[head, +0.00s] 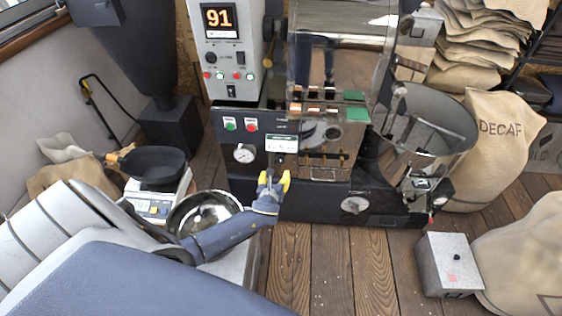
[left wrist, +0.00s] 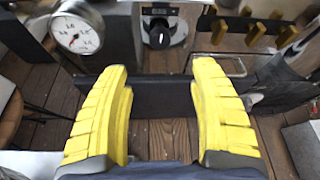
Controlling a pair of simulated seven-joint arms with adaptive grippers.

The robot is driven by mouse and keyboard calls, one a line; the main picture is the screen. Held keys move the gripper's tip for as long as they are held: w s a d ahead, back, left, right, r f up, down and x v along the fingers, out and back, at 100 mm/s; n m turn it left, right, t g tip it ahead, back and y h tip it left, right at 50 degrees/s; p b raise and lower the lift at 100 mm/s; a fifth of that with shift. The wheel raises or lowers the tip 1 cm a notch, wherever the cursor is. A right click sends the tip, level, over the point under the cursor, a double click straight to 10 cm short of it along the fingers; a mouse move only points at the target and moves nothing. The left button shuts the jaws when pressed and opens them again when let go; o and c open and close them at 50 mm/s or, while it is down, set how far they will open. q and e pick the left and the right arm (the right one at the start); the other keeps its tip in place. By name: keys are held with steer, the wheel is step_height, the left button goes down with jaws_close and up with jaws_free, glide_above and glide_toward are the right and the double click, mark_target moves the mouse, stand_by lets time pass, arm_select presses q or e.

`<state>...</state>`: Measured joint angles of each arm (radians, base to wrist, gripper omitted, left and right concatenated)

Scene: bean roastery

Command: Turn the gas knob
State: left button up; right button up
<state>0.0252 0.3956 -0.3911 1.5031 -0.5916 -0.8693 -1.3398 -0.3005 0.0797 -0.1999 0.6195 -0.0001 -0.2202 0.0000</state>
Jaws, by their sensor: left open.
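The gas knob (left wrist: 159,36) is a black round knob on a pale plate, with a small labelled display above it. It shows at the top centre of the left wrist view, beyond and between my fingertips. My left gripper (left wrist: 161,70) has yellow ridged fingers spread wide with nothing between them. In the head view my left gripper (head: 274,179) is just in front of the roaster panel, below the small labelled plate (head: 282,144). There the gripper largely hides the knob area. No contact with the knob shows. My right gripper is in neither view.
A pressure gauge (head: 244,153) is left of the knob area. The roaster (head: 340,130) has brass-coloured pegs and a white dial (head: 355,204). A steel bowl (head: 204,211) and a scale (head: 152,205) sit near my left arm. A grey box (head: 447,264) stands at right.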

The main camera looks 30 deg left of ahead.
mark_target(280, 162)
arm_select(q)
steer(key=x, duration=1.5)
steer(key=shift+w+f, duration=0.15)
steer(key=c, duration=1.2)
steer(key=shift+n+h, duration=0.4)
steer(key=shift+n, duration=0.1)
steer(key=o, duration=1.2)
